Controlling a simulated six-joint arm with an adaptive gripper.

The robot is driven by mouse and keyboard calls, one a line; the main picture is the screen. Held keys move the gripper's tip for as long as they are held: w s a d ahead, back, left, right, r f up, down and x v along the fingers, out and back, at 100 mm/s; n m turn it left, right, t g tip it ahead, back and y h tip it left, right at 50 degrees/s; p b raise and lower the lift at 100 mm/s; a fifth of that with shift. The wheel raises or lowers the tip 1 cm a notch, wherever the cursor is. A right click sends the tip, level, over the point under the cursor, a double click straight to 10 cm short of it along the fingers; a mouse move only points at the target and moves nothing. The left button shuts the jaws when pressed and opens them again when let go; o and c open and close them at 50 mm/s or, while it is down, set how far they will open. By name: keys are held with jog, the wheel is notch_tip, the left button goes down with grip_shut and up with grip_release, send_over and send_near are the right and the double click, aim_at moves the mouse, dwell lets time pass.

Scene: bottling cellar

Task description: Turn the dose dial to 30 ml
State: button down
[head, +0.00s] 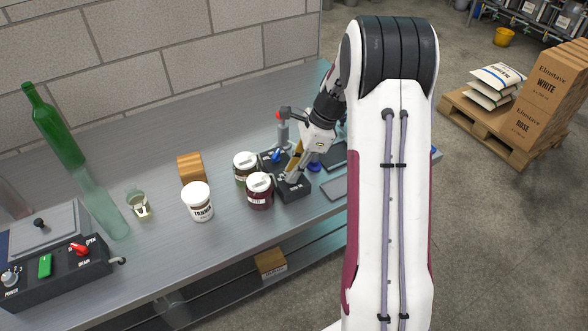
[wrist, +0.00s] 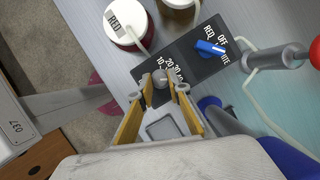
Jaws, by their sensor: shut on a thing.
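A dark dosing box (head: 294,193) stands on the steel bench and also shows in the wrist view (wrist: 190,60). Its small grey dose dial (wrist: 159,83) sits by printed numbers, of which 10, 20 and 30 are partly readable. My gripper (wrist: 161,82) is shut on this dial, one yellow-lined finger on each side. The fingers hide part of the scale, and I cannot tell which number the dial points to. In the head view my gripper (head: 294,174) reaches down onto the box and covers the dial. A blue selector knob (wrist: 210,48) sits beside labels RED, OFF and WHITE.
Two lidded jars (head: 260,193) (head: 245,168) stand just left of the box. A white tub (head: 198,203), a wooden block (head: 191,168) and a green bottle (head: 55,126) are farther left. A red-tipped grey tap fitting (wrist: 275,58) and hose are close to the selector.

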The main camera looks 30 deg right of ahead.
jog(key=shift+n, duration=0.5)
jog(key=shift+a+f, duration=0.1)
jog(key=c, duration=1.9)
grip_release()
jog(key=shift+m, duration=0.3)
